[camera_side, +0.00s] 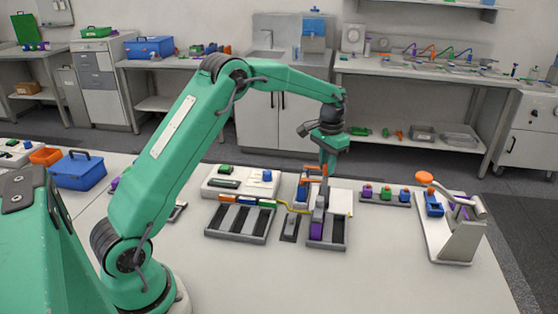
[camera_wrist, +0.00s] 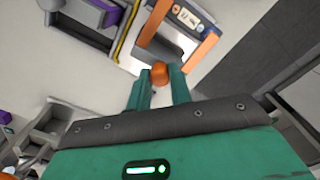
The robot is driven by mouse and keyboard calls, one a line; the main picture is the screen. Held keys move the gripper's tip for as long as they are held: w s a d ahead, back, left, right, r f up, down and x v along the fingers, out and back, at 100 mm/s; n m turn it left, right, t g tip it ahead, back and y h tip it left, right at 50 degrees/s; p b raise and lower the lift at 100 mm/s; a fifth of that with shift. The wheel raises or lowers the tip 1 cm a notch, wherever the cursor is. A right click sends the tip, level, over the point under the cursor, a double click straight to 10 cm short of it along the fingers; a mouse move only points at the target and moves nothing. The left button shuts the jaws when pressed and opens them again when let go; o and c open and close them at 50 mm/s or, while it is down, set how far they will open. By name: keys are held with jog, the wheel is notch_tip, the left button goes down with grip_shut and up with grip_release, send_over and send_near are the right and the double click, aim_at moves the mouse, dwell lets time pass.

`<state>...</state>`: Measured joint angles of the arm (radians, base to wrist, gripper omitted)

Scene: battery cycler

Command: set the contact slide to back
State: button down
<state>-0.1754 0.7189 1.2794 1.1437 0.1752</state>
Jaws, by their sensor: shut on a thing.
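My gripper (camera_wrist: 160,82) has green fingers shut on a small orange knob (camera_wrist: 160,73), which seems to belong to the contact slide. In the side view my gripper (camera_side: 328,170) points down over the battery cycler (camera_side: 342,200), near its orange upper parts (camera_side: 317,170). In the wrist view, part of a device with orange side pieces and a small dark panel (camera_wrist: 190,18) lies just beyond the knob. A purple block (camera_side: 317,230) sits in the grey tray in front. The fingers hide part of the slide, and its exact position cannot be told.
A grey slotted tray (camera_side: 240,222) and a white unit (camera_side: 240,182) stand left of the cycler, with a yellow cable (camera_side: 290,208) between. A rack of coloured pieces (camera_side: 385,194) and a lever press (camera_side: 457,232) stand to the right.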

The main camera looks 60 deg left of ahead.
jog(key=shift+w, duration=0.1)
jog(key=shift+w+d+r, duration=0.1)
jog(key=shift+w+d, duration=1.85)
jog(key=shift+d, duration=0.05)
jog(key=c, duration=1.3)
grip_release()
jog(key=shift+o, duration=0.2)
jog(key=shift+s, duration=0.1)
